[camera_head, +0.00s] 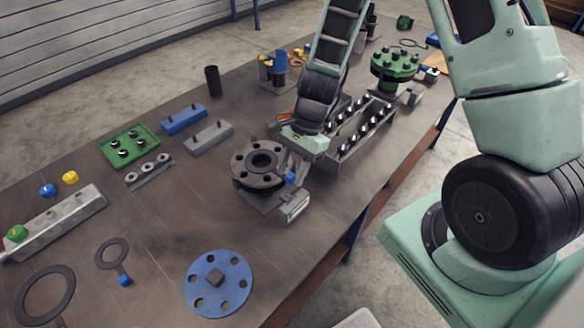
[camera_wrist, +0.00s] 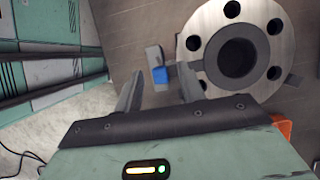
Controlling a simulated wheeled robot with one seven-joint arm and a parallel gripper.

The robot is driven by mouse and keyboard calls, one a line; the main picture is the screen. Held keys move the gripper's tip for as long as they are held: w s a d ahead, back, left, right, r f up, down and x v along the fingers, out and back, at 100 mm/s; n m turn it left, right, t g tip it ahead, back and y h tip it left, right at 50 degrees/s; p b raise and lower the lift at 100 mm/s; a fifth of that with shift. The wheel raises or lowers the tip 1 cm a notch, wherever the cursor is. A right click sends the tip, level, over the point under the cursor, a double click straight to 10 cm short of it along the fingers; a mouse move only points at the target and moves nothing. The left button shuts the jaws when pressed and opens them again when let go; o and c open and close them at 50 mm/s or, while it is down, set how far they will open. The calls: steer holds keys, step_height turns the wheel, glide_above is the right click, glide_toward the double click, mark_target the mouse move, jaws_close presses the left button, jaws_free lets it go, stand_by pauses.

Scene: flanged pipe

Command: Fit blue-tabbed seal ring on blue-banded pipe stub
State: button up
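A thin dark ring (camera_head: 112,243) with a blue tab (camera_head: 124,280) lies flat on the table at lower left. A dark round flange (camera_head: 242,178) with a central bore and bolt holes stands mid-table; its face looks silver in the wrist view (camera_wrist: 205,50). A small blue piece (camera_head: 290,178) is at the flange's edge; it also shows in the wrist view (camera_wrist: 160,75).
A larger dark ring (camera_head: 22,298) and a blue flange disc (camera_head: 230,300) lie in front. A grey bar (camera_head: 65,222), green tray (camera_head: 148,150) and blue block (camera_head: 185,118) are at left. A bolt rack (camera_head: 352,145) and green flange (camera_head: 395,68) stand beyond my gripper.

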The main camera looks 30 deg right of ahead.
steer(key=shift+r, duration=0.1)
steer(key=a+p+v, duration=0.1)
steer(key=p+v, duration=0.2)
steer(key=v, duration=0.9)
steer(key=s+a+r+p+v, duration=0.1)
steer(key=p+v, duration=0.3)
steer(key=v, duration=0.9)
steer(key=shift+a+r, duration=0.25)
steer(key=shift+r, duration=0.1)
